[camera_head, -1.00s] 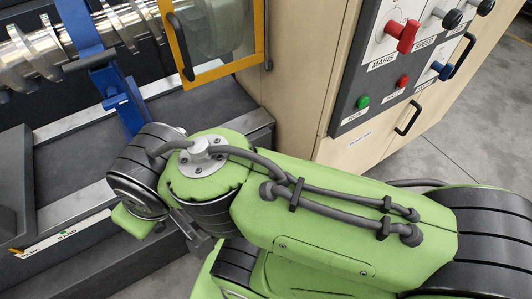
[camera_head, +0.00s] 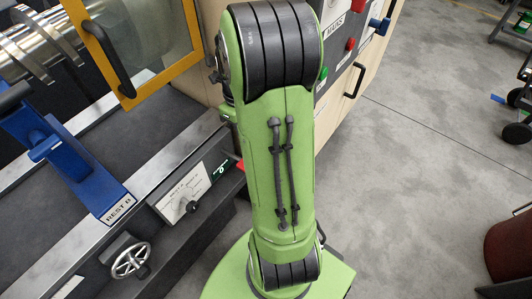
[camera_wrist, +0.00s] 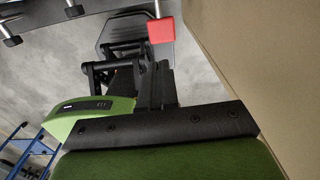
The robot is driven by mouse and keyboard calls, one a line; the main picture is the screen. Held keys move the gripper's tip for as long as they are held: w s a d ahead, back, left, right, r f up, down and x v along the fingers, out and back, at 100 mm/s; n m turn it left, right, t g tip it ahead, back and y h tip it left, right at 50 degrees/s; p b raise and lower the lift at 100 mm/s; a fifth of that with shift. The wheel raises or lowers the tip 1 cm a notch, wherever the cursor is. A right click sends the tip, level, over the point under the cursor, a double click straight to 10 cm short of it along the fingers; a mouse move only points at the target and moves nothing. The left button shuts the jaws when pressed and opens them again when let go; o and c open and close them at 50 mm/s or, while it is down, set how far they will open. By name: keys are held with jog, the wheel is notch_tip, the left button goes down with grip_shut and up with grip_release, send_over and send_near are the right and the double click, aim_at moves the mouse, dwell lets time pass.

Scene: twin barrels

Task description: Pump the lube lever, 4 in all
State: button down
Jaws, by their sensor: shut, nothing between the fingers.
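A small red grip, seemingly the lube lever's end, shows in the head view (camera_head: 239,164), just left of my arm, beside a grey plate with a dial. The rest of the lever is hidden or too small to make out. In the wrist view a red block (camera_wrist: 161,29), likely the same grip, lies just beyond the black fingers of my gripper (camera_wrist: 147,58). My gripper is shut with nothing held. I cannot tell whether the fingers touch the red block. In the head view my arm hides my gripper.
The dial plate (camera_head: 184,198) and a handwheel (camera_head: 130,260) sit on the machine's front. A blue rest (camera_head: 75,165) and yellow-framed guard (camera_head: 140,45) stand behind. A beige cabinet side (camera_wrist: 275,70) is close right in the wrist view.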

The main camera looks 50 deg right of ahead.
jog(key=shift+d, duration=0.1)
jog(key=shift+f, duration=0.1)
jog(key=b, duration=0.5)
send_near(236, 158)
jog(key=s+f, duration=0.1)
jog(key=f, duration=0.1)
jog(key=s+f, duration=0.3)
jog(key=f, duration=0.1)
jog(key=shift+s+d, duration=0.1)
jog(key=shift+s, duration=0.25)
